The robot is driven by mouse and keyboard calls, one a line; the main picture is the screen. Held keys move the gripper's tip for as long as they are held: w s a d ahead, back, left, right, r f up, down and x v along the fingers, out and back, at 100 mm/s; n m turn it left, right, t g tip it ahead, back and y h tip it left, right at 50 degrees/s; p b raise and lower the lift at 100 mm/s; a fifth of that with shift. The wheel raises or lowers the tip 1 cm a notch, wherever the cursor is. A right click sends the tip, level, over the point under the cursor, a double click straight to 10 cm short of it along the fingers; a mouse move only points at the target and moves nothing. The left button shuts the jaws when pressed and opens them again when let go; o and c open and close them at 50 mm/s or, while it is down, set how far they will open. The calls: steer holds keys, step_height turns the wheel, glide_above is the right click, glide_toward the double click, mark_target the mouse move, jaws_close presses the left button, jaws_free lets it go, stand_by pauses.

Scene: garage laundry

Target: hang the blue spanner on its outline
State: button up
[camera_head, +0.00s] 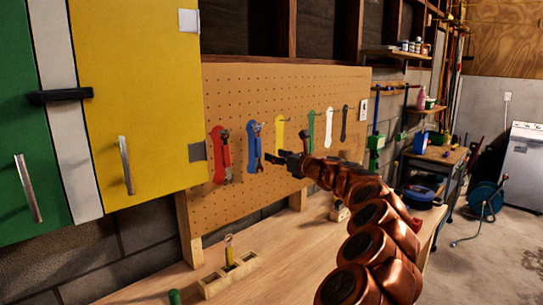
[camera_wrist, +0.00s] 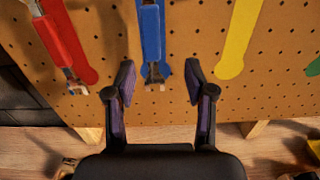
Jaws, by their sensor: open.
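The blue spanner (camera_head: 254,158) is against the pegboard (camera_head: 290,95), over the blue outline (camera_head: 250,130). In the wrist view the spanner (camera_wrist: 151,35) hangs roughly upright, its metal jaw end down, with part of the blue outline (camera_wrist: 166,72) showing to its right. My gripper (camera_head: 279,160) is in front of the board near the spanner's lower part. In the wrist view my gripper (camera_wrist: 160,80) is open, one finger on each side of the spanner's lower end, with visible gaps. The spanner's upper end is out of the wrist view.
A red spanner (camera_head: 226,155) hangs left on a red outline. Yellow (camera_head: 280,132), green (camera_head: 311,128), white (camera_head: 329,127) and black (camera_head: 344,122) shapes stand right. A wooden block (camera_head: 213,287) with a yellow-handled tool (camera_head: 229,247) is on the bench (camera_head: 290,250). A cabinet (camera_head: 150,85) juts out left.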

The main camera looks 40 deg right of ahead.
mark_target(260, 152)
steer(key=w, duration=0.2)
steer(key=w+a+p, duration=0.1)
steer(key=w+a, duration=0.1)
steer(key=w, duration=0.1)
steer(key=shift+w+p, duration=0.6)
steer(key=shift+w, duration=0.7)
